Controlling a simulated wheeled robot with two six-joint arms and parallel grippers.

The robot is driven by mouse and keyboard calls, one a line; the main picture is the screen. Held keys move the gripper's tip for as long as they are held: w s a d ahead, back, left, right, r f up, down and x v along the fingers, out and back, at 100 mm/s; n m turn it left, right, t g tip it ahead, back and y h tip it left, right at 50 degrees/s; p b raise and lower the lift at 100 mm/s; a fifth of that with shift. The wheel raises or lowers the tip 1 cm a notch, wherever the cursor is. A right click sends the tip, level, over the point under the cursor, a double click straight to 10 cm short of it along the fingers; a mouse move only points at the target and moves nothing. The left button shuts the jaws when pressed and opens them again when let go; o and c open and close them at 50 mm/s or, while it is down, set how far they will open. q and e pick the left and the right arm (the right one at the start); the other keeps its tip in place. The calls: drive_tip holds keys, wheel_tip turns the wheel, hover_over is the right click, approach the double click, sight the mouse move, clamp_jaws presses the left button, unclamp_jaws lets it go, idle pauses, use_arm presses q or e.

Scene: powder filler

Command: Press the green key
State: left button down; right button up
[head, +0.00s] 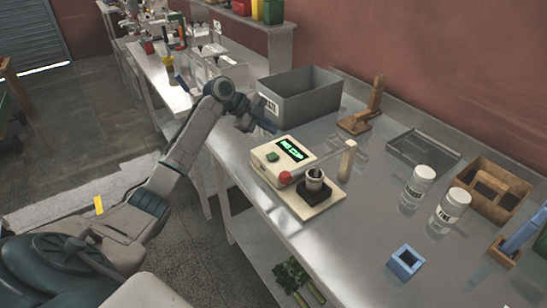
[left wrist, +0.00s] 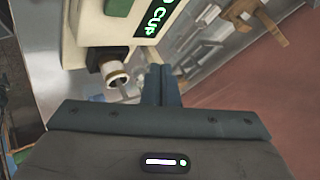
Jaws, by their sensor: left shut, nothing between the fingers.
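The cream powder filler (head: 262,166) stands on the metal bench. Its green key (head: 272,157) is on the top face, left of a display (head: 292,149) with green letters that seem to read "NO CUP". The key also shows at the top edge of the left wrist view (left wrist: 118,6), partly cut off. My left gripper (head: 266,127) is shut and empty, in the air behind and above the key, apart from it. Its closed fingers show in the left wrist view (left wrist: 161,84). My right gripper is in neither view.
A grey bin (head: 300,98) stands just behind the gripper. Two white jars (head: 419,182) and a blue square holder (head: 405,262) are to the right.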

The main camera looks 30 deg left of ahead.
sight(269, 155)
use_arm(q)
drive_tip(key=shift+a+f+b, duration=0.1)
drive_tip(key=shift+f+b, duration=1.9)
drive_tip(key=shift+f, duration=1.6)
drive_tip(key=shift+f+b, duration=0.35)
drive_tip(key=shift+f, duration=0.1)
drive_tip(key=shift+s+f+b, duration=0.1)
drive_tip(key=shift+f+b, duration=0.25)
drive_tip(key=shift+f, duration=0.05)
drive_tip(key=shift+r, duration=0.15)
drive_tip(key=shift+r+p, duration=0.45)
drive_tip(key=shift+r, duration=0.25)
drive_tip(key=shift+r, duration=0.15)
